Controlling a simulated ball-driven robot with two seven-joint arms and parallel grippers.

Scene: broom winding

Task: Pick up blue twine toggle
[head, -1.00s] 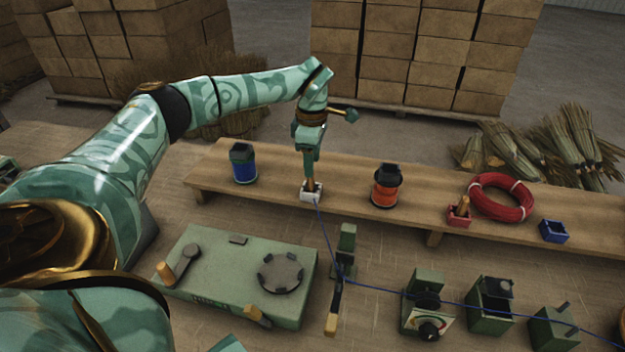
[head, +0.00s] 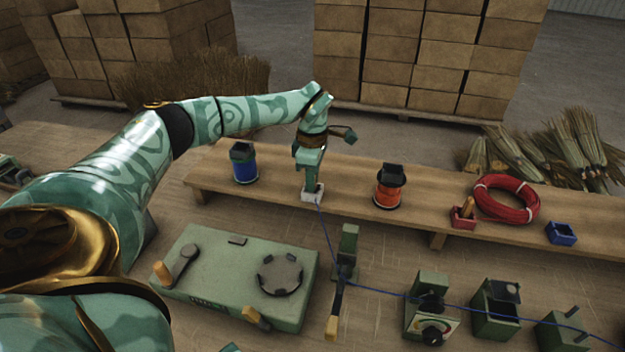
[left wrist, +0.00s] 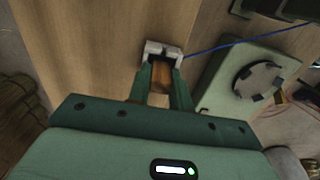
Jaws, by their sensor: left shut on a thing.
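The blue twine (head: 324,228) runs from a small white holder (head: 312,197) on the raised wooden shelf down to the green guide post and on to the right. My left gripper (head: 313,187) is at the white holder, pointing down. In the left wrist view its fingers (left wrist: 162,84) are shut on the wooden toggle (left wrist: 161,75), whose far end is at the white holder (left wrist: 163,50). The blue twine (left wrist: 215,46) leaves that holder to the right. The toggle is mostly hidden by the fingers in the head view.
A blue spool (head: 243,163) and an orange spool (head: 389,187) flank the holder on the shelf (head: 350,180). A red coil (head: 505,199), red box (head: 463,217) and blue box (head: 561,233) lie right. A green crank machine (head: 235,277) and several green devices stand in front.

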